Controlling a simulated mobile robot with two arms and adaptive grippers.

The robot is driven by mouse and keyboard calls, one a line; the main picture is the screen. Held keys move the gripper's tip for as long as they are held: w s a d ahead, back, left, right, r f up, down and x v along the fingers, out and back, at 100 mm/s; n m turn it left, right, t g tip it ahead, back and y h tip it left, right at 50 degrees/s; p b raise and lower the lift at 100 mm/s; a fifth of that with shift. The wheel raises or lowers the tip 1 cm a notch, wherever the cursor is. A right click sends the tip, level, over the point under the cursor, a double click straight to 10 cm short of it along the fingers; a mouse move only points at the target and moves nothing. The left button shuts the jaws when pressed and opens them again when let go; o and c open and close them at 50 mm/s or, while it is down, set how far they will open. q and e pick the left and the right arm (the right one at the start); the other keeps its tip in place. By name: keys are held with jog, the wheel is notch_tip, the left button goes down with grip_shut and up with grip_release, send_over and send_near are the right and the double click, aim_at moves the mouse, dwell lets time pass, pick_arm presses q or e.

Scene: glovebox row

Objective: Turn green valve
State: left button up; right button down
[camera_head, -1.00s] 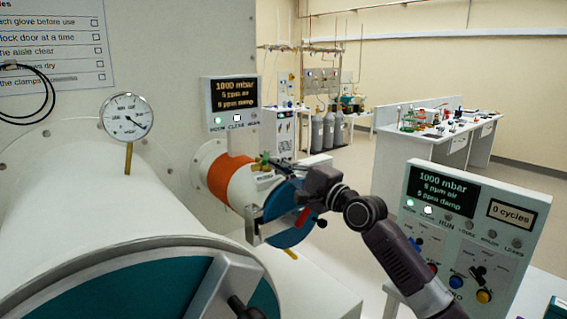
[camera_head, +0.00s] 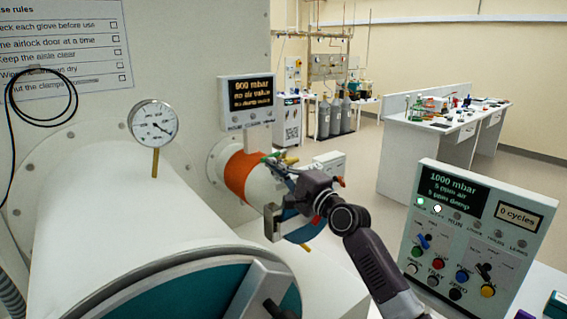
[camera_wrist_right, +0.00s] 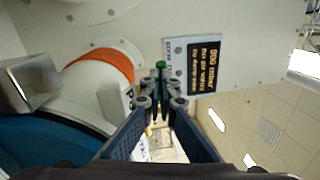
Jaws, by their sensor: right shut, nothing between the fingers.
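The green valve (camera_wrist_right: 161,65) shows in the right wrist view as a small green knob just beyond my fingertips. In the head view, a bit of green (camera_head: 271,156) shows at the top of the small white airlock tube, partly hidden by my gripper. My right gripper (camera_head: 282,168) reaches over the small airlock from the right. In the wrist view its fingers (camera_wrist_right: 160,103) are shut and empty, with the tips close to the valve. I cannot tell whether they touch it. My left gripper is not in view.
The small airlock tube has an orange band (camera_head: 240,174) and a blue door (camera_wrist_right: 45,145). A small display (camera_head: 250,94) stands behind it. A large airlock with a gauge (camera_head: 153,124) is at left. A control panel (camera_head: 470,232) stands at right.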

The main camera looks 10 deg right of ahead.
jog(key=shift+w+a, duration=0.5)
jog(key=shift+a, duration=0.3)
jog(key=shift+w+a, duration=0.1)
jog(key=shift+f, duration=0.1)
